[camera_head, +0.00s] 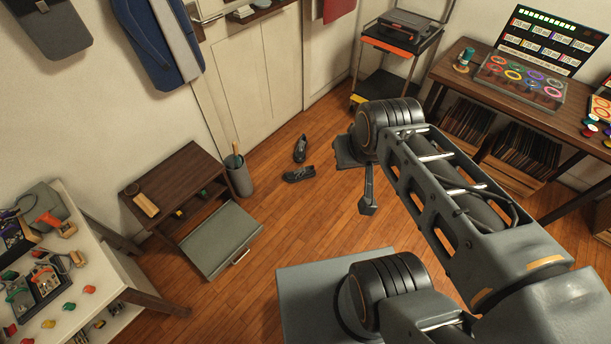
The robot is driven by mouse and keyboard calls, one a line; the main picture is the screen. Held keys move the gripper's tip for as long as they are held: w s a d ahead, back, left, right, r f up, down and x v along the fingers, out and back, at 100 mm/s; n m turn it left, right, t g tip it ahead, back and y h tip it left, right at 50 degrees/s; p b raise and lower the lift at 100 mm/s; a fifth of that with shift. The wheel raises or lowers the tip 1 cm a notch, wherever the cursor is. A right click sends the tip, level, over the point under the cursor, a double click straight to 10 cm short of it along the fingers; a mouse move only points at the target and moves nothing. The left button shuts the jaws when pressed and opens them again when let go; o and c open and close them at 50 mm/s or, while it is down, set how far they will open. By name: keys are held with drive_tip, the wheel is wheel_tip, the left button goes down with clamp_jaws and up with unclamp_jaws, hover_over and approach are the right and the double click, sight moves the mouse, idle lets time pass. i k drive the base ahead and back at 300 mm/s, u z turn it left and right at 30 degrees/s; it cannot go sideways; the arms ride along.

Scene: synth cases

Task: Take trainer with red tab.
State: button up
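Two dark shoes lie on the wooden floor near the white door. One shoe (300,149) points away from me, nearer the door. The other shoe (299,174) lies sideways just in front of it. I cannot make out a red tab on either shoe at this size. My arm reaches in from the lower right, and my gripper (367,192) hangs to the right of the shoes, apart from them. Its fingers are mostly hidden or seen edge-on, so I cannot tell whether it is open.
A low brown cabinet (176,172) with a grey flap (222,240) folded down stands left of the shoes, beside a grey umbrella bin (238,178). A wheeled cart (384,82) stands behind, and a wooden desk (500,98) at right. A cluttered white table (110,270) fills the lower left. Floor around the shoes is clear.

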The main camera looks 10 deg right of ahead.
sight(304, 173)
drive_tip(key=z, duration=0.5)
drive_tip(key=i, duration=1.75)
drive_tip(key=u, duration=1)
drive_tip(key=i, duration=0.55)
drive_tip(key=u, duration=0.45)
